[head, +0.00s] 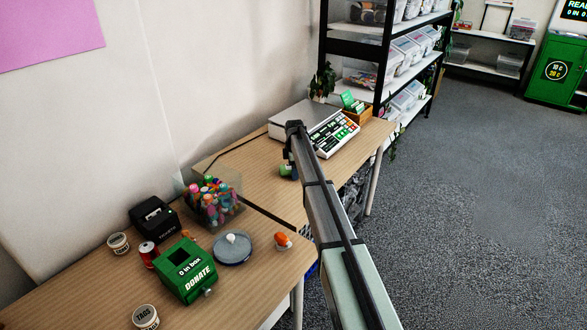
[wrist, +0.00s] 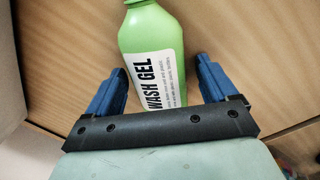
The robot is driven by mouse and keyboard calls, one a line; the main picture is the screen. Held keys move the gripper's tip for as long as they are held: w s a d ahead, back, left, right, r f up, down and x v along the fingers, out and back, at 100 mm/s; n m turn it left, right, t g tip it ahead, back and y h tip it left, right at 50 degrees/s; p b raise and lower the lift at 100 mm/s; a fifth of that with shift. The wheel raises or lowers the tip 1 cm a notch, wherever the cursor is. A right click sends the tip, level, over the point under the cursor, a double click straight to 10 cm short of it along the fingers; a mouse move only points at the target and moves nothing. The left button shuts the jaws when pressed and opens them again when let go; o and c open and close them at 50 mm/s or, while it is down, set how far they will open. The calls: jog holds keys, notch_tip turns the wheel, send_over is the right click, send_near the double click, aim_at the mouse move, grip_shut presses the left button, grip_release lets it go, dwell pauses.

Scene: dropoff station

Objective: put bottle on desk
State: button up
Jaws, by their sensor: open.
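A green bottle (wrist: 150,35) with a white "WASH GEL" label shows in the wrist view against a wood-grain surface. My gripper (wrist: 161,66) is open, with one blue finger on each side of the bottle and gaps between fingers and bottle. In the head view a bit of the green bottle (head: 286,172) shows at the wooden desk (head: 345,150), beside the end of my arm. The arm hides most of it there. I cannot tell whether the bottle stands or lies, or whether its base rests on the desk.
A scale with keypad (head: 335,133) stands behind my gripper on the desk. The nearer table holds a tub of colourful items (head: 210,203), a green donation box (head: 188,270), a black printer (head: 153,215) and a round blue-grey lid (head: 232,249). Shelving (head: 355,30) rises behind.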

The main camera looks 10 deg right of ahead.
notch_tip(320, 180, up, 12)
jog(key=s, duration=0.1)
jog(key=shift+s, duration=0.2)
dwell(0.4)
jog(key=shift+r, duration=0.1)
dwell(0.4)
